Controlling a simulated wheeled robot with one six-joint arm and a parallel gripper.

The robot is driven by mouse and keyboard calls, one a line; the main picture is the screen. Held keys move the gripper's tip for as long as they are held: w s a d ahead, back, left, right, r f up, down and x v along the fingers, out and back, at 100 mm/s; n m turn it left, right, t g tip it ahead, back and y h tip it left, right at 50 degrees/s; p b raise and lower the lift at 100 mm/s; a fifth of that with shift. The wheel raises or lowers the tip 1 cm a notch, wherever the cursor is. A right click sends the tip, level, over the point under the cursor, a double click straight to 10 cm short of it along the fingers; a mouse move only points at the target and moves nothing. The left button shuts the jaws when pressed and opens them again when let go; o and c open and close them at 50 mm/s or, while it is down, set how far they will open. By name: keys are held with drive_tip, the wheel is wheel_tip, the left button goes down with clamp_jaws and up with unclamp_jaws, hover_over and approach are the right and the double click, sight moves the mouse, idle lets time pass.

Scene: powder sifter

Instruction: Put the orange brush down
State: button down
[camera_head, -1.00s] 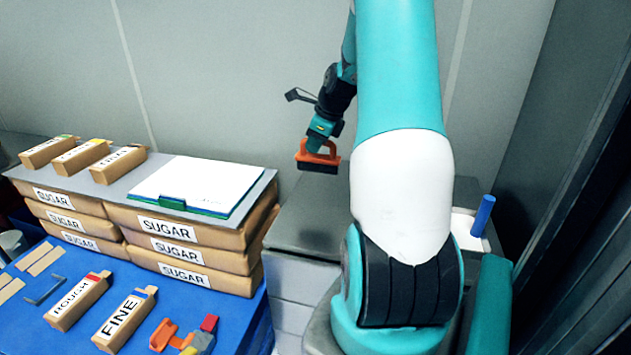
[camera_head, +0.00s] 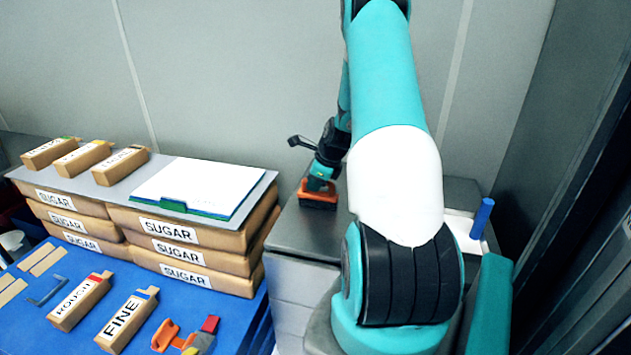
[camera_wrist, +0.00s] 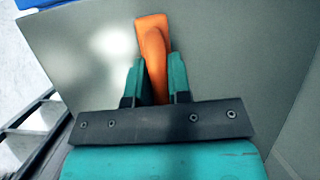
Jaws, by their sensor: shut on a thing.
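The orange brush (camera_head: 319,198) has an orange handle and a dark bristle end facing down. In the head view it is at the grey metal worktop (camera_head: 300,229), low over or touching its surface; I cannot tell which. My gripper (camera_head: 322,181) is above the brush and shut on its handle. In the wrist view the orange handle of the brush (camera_wrist: 153,45) stands between the two teal fingers of my gripper (camera_wrist: 154,82). The bristles are hidden in that view.
Left of the worktop, sugar bags (camera_head: 165,231) carry a board with a white pad (camera_head: 197,184) and several small boxes. A blue table (camera_head: 225,318) holds boxes and small orange, red and yellow parts. A blue cylinder (camera_head: 481,217) stands at the right. Worktop around the brush is clear.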

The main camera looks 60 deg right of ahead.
drive_tip(key=c, duration=1.1)
unclamp_jaws()
drive_tip(key=shift+o, duration=0.2)
drive_tip(key=b+v, duration=0.1)
drive_tip(key=v, duration=1.1)
drive_tip(key=w+a+r+n+g+y, duration=0.1)
drive_tip(key=w+a+r+n+y, duration=0.15)
drive_tip(key=a+n, duration=0.9)
drive_tip(key=w+a+r+n+y, duration=0.1)
drive_tip(key=w+a+r+n, duration=0.45)
drive_tip(key=a, duration=1.15)
drive_tip(key=s+a+r+n+g, duration=0.1)
drive_tip(key=s+a+n+g, duration=0.2)
drive_tip(key=s+a+n, duration=1.5)
drive_tip(key=a+n+y, duration=0.1)
drive_tip(key=a+n, duration=0.2)
drive_tip(key=n, duration=0.1)
drive_tip(key=shift+r+n+g, duration=0.15)
drive_tip(key=shift+n+g, duration=0.15)
drive_tip(key=shift+g, duration=0.1)
drive_tip(key=shift+a, duration=0.1)
